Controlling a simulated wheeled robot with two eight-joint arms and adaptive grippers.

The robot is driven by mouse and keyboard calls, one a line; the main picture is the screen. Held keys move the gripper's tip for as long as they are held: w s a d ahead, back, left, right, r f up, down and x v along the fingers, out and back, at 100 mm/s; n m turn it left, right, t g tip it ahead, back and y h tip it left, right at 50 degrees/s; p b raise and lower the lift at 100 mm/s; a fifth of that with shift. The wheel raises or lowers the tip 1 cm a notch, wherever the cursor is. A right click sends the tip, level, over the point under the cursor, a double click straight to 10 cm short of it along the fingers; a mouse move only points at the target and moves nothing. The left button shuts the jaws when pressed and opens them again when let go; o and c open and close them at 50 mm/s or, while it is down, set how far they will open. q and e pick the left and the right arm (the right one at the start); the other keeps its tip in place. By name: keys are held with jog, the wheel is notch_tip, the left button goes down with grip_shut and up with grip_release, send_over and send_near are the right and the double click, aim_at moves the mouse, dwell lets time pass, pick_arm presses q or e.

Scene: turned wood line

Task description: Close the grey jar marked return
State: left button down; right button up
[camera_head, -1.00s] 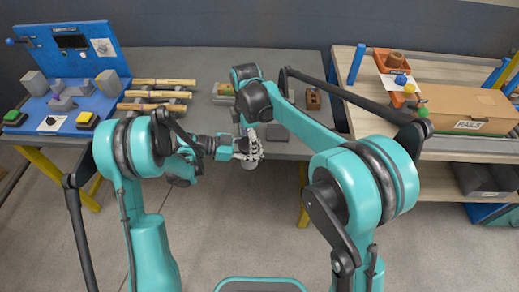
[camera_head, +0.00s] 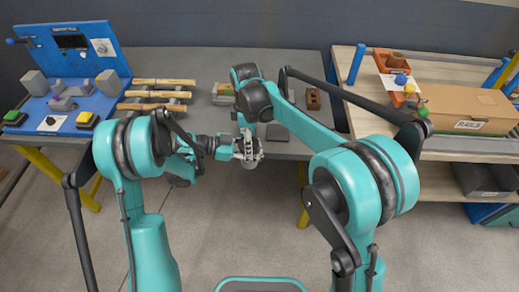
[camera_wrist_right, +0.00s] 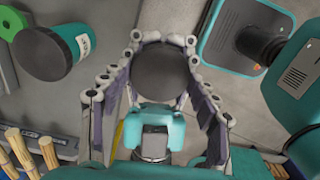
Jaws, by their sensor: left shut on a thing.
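My left gripper (camera_head: 246,147) comes in from the left in the head view. It is shut on a small grey jar (camera_head: 250,164), whose lower part shows below the fingers. The gripper hides most of the jar, and I cannot read its marking. My right arm reaches down from above to the same spot. In the right wrist view, a dark grey round piece (camera_wrist_right: 160,74), seen flat-on, sits between the fingers of my right gripper (camera_wrist_right: 162,42). The fingers appear to touch its sides. Whether it is seated on the jar is not clear.
The grey table (camera_head: 205,62) lies behind the arms. At left is a blue fixture board (camera_head: 40,60) with buttons, beside wooden-handled tools (camera_head: 160,94). At right stands a shelf with a cardboard box (camera_head: 455,102) and an orange tray (camera_head: 392,66). Open floor lies below the jar.

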jog(key=shift+o, duration=1.2)
jog(key=shift+r, duration=2.25)
jog(key=shift+c, duration=0.4)
notch_tip(320, 180, up, 4)
jog(key=n, duration=0.3)
jog(key=shift+f+n, duration=0.2)
jog(key=shift+n, duration=0.1)
jog(key=shift+f, duration=0.1)
